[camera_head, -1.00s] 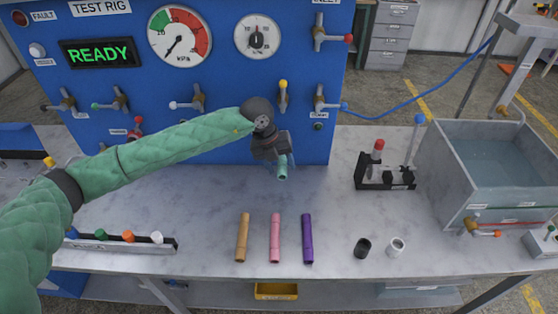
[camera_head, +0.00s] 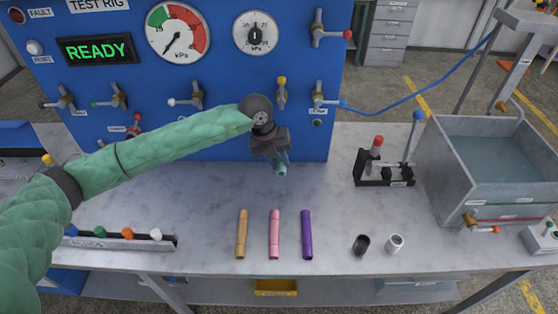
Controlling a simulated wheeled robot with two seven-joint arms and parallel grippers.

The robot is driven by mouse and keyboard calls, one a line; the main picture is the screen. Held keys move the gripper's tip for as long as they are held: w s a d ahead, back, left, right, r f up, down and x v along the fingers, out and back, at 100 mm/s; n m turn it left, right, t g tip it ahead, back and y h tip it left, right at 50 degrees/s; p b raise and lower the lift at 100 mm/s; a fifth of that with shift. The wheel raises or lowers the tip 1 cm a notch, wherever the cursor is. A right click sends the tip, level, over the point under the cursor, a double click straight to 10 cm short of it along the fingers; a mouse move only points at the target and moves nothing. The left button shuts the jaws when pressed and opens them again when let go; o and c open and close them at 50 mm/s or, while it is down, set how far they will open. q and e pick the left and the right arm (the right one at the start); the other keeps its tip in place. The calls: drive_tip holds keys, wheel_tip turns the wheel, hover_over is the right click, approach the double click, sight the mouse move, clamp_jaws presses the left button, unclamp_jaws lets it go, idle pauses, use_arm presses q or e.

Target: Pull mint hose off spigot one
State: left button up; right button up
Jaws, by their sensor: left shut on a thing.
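My left gripper (camera_head: 279,155) reaches in from the left in a green padded sleeve, in front of the blue panel. It is shut on the mint hose (camera_head: 282,169), whose short lower end shows below the fingers, above the bench. The upper part of the hose is hidden by the gripper. A spigot with a yellow handle (camera_head: 281,92) is on the panel just above and behind the gripper. Its outlet is hidden, so I cannot tell whether the hose is still on it. My right gripper is not in view.
Tan (camera_head: 242,234), pink (camera_head: 274,234) and purple (camera_head: 307,234) hose pieces lie on the bench (camera_head: 205,220). A black ring (camera_head: 361,245) and a white ring (camera_head: 395,243) are to their right. A red-topped stand (camera_head: 385,168) and a water tank (camera_head: 428,165) are further right.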

use_arm(q)
drive_tip(key=c, duration=0.3)
clamp_jaws()
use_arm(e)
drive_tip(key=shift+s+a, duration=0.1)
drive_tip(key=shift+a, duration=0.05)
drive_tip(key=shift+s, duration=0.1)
use_arm(q)
drive_tip(key=shift+s, duration=0.25)
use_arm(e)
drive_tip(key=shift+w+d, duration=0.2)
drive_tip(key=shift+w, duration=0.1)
use_arm(q)
drive_tip(key=shift+s, duration=0.15)
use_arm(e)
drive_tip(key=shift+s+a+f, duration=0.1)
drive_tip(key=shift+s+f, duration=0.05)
use_arm(q)
drive_tip(key=shift+s, duration=0.1)
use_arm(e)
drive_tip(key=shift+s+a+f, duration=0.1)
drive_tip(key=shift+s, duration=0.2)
use_arm(q)
drive_tip(key=shift+s, duration=0.15)
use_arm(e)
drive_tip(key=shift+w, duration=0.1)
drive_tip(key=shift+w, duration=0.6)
